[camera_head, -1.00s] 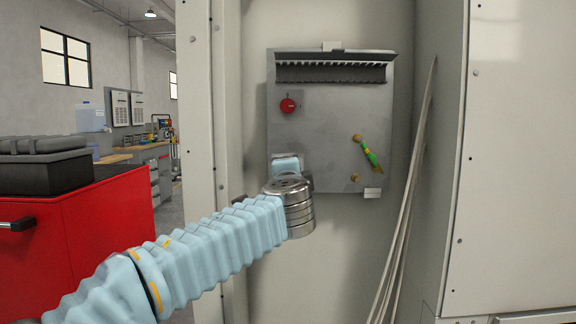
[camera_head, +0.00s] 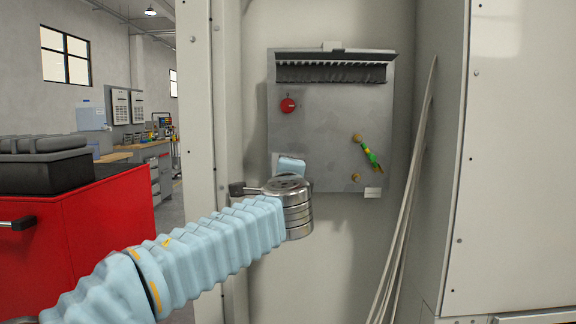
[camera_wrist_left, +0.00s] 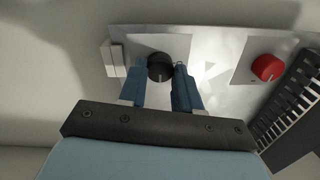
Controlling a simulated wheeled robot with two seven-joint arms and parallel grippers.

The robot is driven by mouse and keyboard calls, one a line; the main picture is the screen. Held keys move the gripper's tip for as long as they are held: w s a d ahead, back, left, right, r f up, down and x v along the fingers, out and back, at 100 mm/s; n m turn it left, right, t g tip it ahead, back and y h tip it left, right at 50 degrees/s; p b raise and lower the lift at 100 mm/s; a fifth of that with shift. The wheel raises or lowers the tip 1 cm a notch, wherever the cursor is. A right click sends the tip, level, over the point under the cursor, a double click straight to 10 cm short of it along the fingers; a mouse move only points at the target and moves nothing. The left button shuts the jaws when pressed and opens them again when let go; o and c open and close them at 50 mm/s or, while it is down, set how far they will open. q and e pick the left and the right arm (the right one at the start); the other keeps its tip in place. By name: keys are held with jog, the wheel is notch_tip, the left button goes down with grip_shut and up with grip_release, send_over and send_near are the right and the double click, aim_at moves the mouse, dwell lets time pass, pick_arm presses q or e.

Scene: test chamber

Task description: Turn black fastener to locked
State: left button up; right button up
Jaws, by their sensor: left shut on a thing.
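The black fastener (camera_wrist_left: 161,67) is a round dark knob on a light plate in the left wrist view. My left gripper (camera_wrist_left: 160,78) has its two blue fingers on either side of the knob and is shut on it. In the head view my left gripper (camera_head: 291,165) is at the lower left of the grey panel (camera_head: 325,135), and its wrist hides the fastener. Any lock marking around the knob cannot be made out. My right gripper is not in view.
A red round knob (camera_head: 288,105) sits higher on the panel, below a slotted dark strip (camera_head: 330,73). A green-yellow wire (camera_head: 370,155) joins brass studs at the panel's right. Loose pale cables (camera_head: 407,200) hang to the right. A red cabinet (camera_head: 100,230) stands at left.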

pick_arm(q)
jog(key=shift+a+r, duration=0.2)
jog(key=o, duration=1.1)
jog(key=shift+c, duration=0.2)
jog(key=shift+d+f, duration=0.1)
jog(key=s+b, duration=0.3)
jog(key=s, duration=1.1)
jog(key=shift+f, duration=0.2)
